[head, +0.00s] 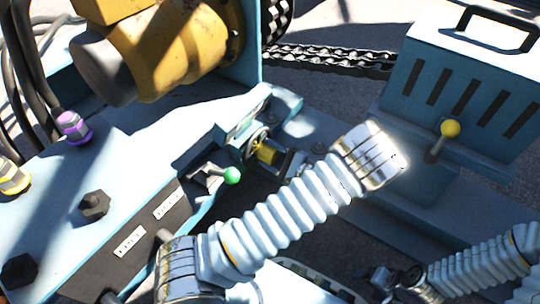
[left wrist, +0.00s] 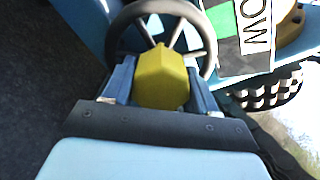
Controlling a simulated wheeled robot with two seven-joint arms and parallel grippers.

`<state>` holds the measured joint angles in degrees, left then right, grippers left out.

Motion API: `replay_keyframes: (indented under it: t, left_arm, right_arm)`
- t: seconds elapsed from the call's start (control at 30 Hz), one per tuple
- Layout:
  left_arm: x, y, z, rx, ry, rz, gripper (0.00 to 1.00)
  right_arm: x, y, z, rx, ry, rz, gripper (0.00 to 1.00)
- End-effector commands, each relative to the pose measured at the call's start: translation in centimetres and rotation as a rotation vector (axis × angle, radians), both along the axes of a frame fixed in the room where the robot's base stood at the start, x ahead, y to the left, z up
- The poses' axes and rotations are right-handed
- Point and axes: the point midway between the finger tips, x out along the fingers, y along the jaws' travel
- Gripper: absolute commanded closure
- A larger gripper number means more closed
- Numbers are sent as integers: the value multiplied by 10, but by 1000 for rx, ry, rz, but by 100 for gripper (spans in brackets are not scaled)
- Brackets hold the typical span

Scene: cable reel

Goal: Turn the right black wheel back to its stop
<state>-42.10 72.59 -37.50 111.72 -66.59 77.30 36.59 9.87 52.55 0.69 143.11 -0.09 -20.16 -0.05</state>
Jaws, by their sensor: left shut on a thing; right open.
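The black wheel (head: 258,138) stands upright on the blue frame at the middle of the head view, seen nearly edge-on. In the left wrist view the spoked black rim (left wrist: 207,32) fills the top middle, with a yellow hub (left wrist: 161,80) in front of it. My left gripper (head: 283,160) reaches the wheel from the right and is shut on the yellow hub. Its two blue fingers (left wrist: 161,85) lie on either side of the hub. My right gripper (head: 380,279) is open near the bottom edge, away from the wheel. The wheel's stop cannot be made out.
A green-knobbed lever (head: 231,175) stands close to the wheel. A yellow-knobbed lever (head: 450,129) is on the blue slotted box (head: 420,55). A yellow drum (head: 185,50) and a chain (head: 330,58) lie behind.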

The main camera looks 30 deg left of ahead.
Motion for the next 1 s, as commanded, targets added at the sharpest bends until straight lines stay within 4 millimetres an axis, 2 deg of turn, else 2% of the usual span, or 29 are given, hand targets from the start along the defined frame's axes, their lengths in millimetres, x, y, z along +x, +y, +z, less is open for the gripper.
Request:
replay_keyframes:
  t: [0.4, 1.0]
  left_arm:
    - [0, -1, -1, -20, -232, 0, 97]
    - [-1, -1, -1, -24, -284, 0, 97]
  right_arm:
    - [0, 0, -10, 0, -2, -2, 20]
    - [1, 0, -11, 0, -3, -1, 20]
